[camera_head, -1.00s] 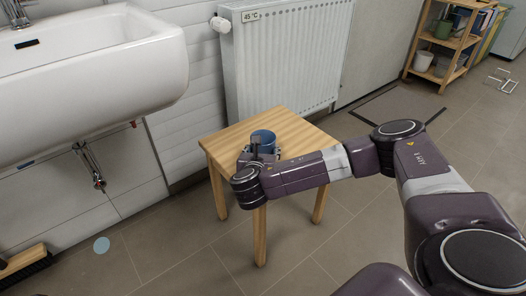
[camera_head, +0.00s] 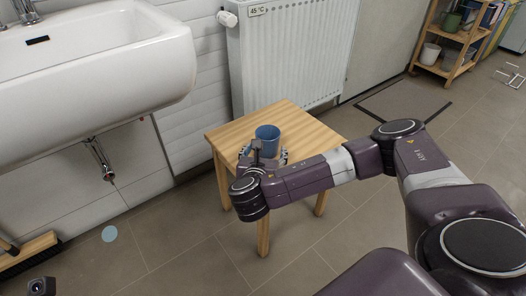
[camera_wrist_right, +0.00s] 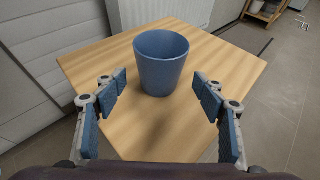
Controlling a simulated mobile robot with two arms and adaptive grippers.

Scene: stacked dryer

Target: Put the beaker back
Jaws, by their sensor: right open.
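The blue beaker (camera_head: 268,138) stands upright on the small wooden table (camera_head: 310,130). In the right wrist view the beaker (camera_wrist_right: 161,64) is ahead of my right gripper (camera_wrist_right: 161,92), centred between its fingers and a little beyond the tips, with bare tabletop showing around it. My right gripper (camera_head: 264,156) is open and empty, low over the near part of the tabletop. The head view shows its fingers partly hidden behind the wrist. My left gripper is not clearly seen; only a small dark part (camera_head: 42,286) shows at the lower left corner.
A white sink (camera_head: 90,60) hangs at the left and a radiator (camera_head: 290,50) stands behind the table. A wooden shelf (camera_head: 455,38) with pots is at the back right.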

